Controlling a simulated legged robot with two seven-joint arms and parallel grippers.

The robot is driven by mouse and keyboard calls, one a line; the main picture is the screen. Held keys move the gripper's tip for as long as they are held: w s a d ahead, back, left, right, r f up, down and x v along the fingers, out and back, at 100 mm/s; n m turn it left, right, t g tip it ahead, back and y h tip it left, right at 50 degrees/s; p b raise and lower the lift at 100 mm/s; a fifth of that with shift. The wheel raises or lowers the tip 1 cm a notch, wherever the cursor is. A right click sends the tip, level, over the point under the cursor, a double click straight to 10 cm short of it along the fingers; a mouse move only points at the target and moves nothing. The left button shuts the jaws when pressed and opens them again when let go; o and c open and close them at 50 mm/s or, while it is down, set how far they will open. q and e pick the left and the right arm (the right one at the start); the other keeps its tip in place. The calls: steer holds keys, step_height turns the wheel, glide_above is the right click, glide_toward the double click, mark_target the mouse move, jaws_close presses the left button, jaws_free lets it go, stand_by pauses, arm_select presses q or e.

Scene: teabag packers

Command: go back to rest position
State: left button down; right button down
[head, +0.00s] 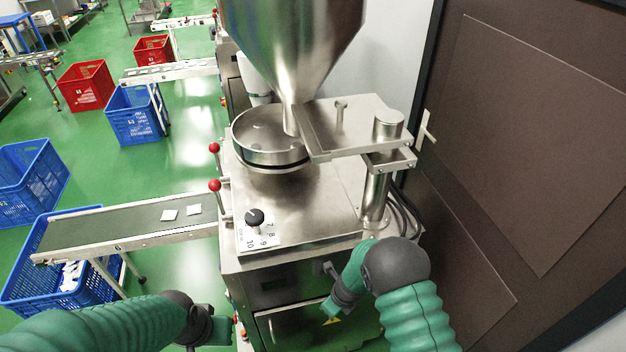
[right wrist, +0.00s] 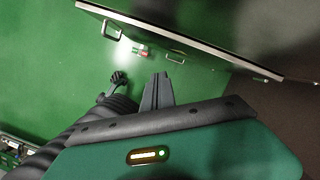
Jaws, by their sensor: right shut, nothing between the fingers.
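My right arm bends in front of the teabag packing machine (head: 300,205), and its gripper (head: 330,308) hangs before the machine's lower front, clear of the dial. In the right wrist view the right gripper (right wrist: 156,92) has its fingers together with nothing between them. My left gripper (head: 215,330) is at the bottom of the head view, left of the machine's front; its fingers are too unclear to tell open from shut. The machine has a steel hopper (head: 290,40), a round pan (head: 268,148) and a black dial (head: 255,217).
A conveyor (head: 100,236) carries two white teabags (head: 169,215) leftward above a blue crate (head: 25,300). More blue crates (head: 135,115) and red crates (head: 87,85) stand on the green floor. A brown panelled door or wall (head: 530,130) borders the right side. Red-knobbed levers (head: 214,186) stick up beside the machine.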

steer(key=s+d+r+n+b, duration=0.2)
steer(key=s+d+r+n, duration=0.15)
steer(key=r+n, duration=0.45)
steer(key=s+d+r+n+h+b, duration=0.1)
steer(key=s+d+r+n+b, duration=0.1)
steer(key=s+d+r+n, duration=0.2)
steer(key=s+d+r+n+h+b, duration=0.1)
steer(key=s+d+r+n, duration=0.4)
steer(key=s+n, duration=0.5)
steer(key=n, duration=0.5)
steer(key=shift+d+r+b, duration=0.2)
steer(key=shift+r+b, duration=0.15)
steer(key=shift+s+a+r, duration=0.1)
steer(key=shift+s+a, duration=0.15)
steer(key=shift+w+d, duration=0.1)
steer(key=shift+d, duration=0.05)
